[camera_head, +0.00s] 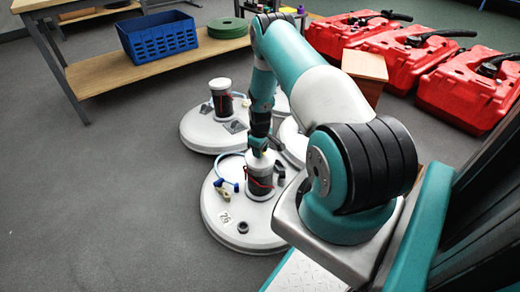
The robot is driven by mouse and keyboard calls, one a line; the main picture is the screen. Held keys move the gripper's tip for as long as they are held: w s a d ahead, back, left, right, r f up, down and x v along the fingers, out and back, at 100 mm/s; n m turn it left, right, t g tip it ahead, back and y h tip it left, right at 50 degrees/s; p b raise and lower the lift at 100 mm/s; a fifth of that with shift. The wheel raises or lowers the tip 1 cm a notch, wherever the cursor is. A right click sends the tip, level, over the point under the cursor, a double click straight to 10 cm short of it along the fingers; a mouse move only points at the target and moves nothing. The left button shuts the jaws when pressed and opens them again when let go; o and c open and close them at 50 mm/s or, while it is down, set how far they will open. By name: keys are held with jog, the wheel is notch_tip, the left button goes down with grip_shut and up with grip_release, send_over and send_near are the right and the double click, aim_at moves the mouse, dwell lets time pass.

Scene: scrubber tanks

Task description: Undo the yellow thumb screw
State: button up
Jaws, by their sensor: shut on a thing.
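My gripper (259,148) points down over the top of the near canister (260,184), which stands upright on the front white round tank lid (236,224). The gripper is shut on a small piece at the canister's top. A little yellow shows between the jaws there, which looks like the yellow thumb screw (258,144); most of it is hidden by the jaws. A light blue hose (219,164) curves left of the canister. A yellow-and-blue fitting (223,193) lies on the lid, left of the canister and apart from the gripper.
A second tank lid (196,131) with another canister (221,98) stands behind. A wooden bench holds a blue crate (158,37) and a green coil (228,28). Red fuel cans (412,50) stand right, near a wooden box (365,68). The floor at left is clear.

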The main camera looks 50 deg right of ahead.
jog(key=n, duration=0.4)
jog(key=shift+a+f+n+p, duration=0.15)
jog(key=shift+n+p, duration=0.15)
jog(key=shift+n, duration=0.1)
jog(key=n, duration=0.3)
jog(key=shift+s+n, duration=0.1)
jog(key=shift+n, duration=0.2)
jog(key=n, duration=0.4)
jog(key=shift+p, duration=0.3)
jog(key=n, duration=0.4)
jog(key=shift+n, duration=0.5)
jog(key=o, duration=0.9)
jog(key=shift+f, duration=0.1)
jog(key=shift+o, duration=0.2)
